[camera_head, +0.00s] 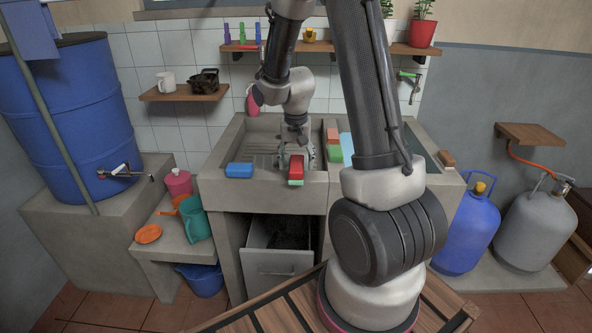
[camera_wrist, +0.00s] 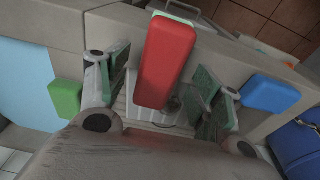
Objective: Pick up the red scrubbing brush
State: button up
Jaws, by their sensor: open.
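The red scrubbing brush (camera_head: 296,167) is a red block with a pale green strip at its near end. It lies at the front edge of the concrete sink counter. My gripper (camera_head: 295,154) is directly above it, pointing down, with its fingers apart. In the wrist view, the red brush (camera_wrist: 166,62) lies between the two open fingers of my gripper (camera_wrist: 165,92), with a gap visible on the left. Whether the right finger touches it cannot be told.
A blue block (camera_head: 239,170) lies left of the brush on the counter edge. A green block (camera_head: 334,153), an orange-red block (camera_head: 332,134) and a light blue sheet (camera_head: 347,148) are to the right. An open drawer (camera_head: 277,262) juts out below.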

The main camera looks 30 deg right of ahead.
notch_tip(320, 180, down, 3)
jog(key=shift+w+d+r, duration=0.15)
jog(key=shift+r, duration=0.05)
jog(key=c, duration=1.2)
jog(key=shift+r, duration=0.15)
